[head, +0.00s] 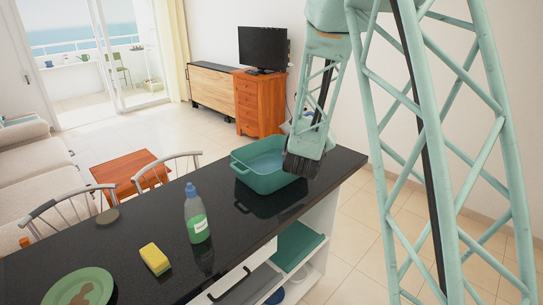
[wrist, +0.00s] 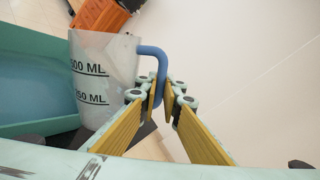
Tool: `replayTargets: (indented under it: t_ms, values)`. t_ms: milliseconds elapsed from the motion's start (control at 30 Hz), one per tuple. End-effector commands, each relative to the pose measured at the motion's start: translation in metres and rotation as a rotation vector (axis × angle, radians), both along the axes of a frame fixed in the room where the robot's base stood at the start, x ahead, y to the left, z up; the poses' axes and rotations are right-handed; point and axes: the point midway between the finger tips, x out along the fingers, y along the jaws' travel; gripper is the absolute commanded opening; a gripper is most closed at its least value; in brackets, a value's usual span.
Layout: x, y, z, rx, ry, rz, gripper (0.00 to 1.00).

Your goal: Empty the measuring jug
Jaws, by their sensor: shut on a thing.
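The measuring jug (wrist: 98,85) is whitish and translucent, with black ML marks and a blue handle (wrist: 150,51). In the wrist view my gripper (wrist: 161,92) is shut on that handle. The jug is beside the green basin (wrist: 30,128), close to its edge; I cannot tell its tilt or whether liquid is in it. In the head view my gripper (head: 303,163) is at the right end of the basin (head: 272,186), and my arm mostly hides the jug. The basin is on the black counter and its inside looks blue, perhaps water.
A wooden cabinet (head: 258,103) with a TV stands behind. The floor to the right is clear.

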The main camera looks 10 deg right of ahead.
Motion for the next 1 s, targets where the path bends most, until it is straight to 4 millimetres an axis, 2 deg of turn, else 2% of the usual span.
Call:
replayTargets:
  t_ms: [867, 1000]
  values:
    - [-0.013, -0.018, -0.011, 0.138, -0.104, -0.001, 0.0]
    - [-0.016, -0.021, -0.017, 0.172, -0.129, -0.002, 0.0]
